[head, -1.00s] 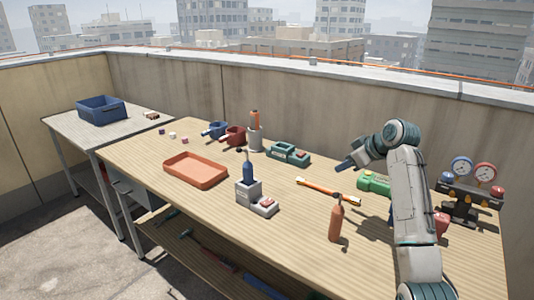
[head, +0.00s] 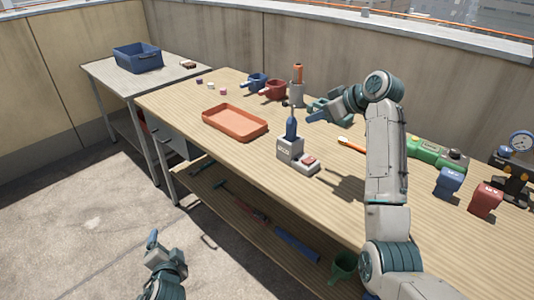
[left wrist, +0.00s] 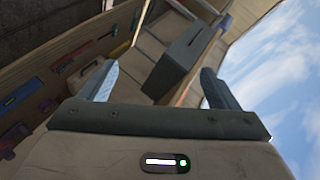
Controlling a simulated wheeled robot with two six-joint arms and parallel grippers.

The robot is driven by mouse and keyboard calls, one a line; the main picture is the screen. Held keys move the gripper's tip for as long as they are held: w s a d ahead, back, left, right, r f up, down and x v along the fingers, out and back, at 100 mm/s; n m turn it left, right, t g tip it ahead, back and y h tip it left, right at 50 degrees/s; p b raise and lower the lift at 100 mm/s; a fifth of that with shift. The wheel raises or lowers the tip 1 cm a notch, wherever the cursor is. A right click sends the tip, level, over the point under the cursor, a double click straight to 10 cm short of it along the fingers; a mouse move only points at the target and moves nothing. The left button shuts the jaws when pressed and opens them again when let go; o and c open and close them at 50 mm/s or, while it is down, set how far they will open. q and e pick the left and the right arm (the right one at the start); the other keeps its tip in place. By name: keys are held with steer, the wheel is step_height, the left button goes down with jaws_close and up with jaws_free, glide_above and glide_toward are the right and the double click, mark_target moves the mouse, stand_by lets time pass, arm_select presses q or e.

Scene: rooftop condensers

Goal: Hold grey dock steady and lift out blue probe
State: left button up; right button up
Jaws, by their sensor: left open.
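The blue probe (head: 291,130) stands upright in the grey dock (head: 289,150) on the wooden bench. The dock has a low front part with a red patch on top. My right gripper (head: 316,117) hangs above the bench, just right of the probe and apart from it in the picture; its jaw gap cannot be made out. My left gripper (head: 152,240) is low at the left, over the floor in front of the bench and far from the dock. In the left wrist view its two fingers (left wrist: 155,88) are spread with nothing between them.
An orange tray (head: 235,121) lies left of the dock. Blue and red holders (head: 270,90) and a grey cup with an orange-handled tool (head: 297,92) stand behind. My right arm covers part of the bench. A side table carries a blue bin (head: 137,57).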

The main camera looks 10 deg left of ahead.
arm_select(q)
steer(key=w+d+r+m+t+h, duration=0.3)
steer(key=w+d+r+m+t, duration=0.15)
steer(key=w+r+m, duration=0.3)
steer(key=w+d+r+m+t+h, duration=0.2)
steer(key=w+d+r+m+t, duration=0.25)
steer(key=w+r+m, duration=0.3)
steer(key=m+g+h, duration=0.7)
steer(key=m+h, duration=0.6)
steer(key=m, duration=0.8)
glide_toward(290, 141)
steer(key=shift+w+a, duration=0.45)
steer(key=shift+w+d+f+m+g, duration=0.1)
steer(key=shift+w+d+m+g, duration=0.3)
steer(key=shift+m, duration=0.2)
steer(key=x, duration=1)
steer(key=shift+w+f, duration=0.1)
steer(key=c, duration=1.2)
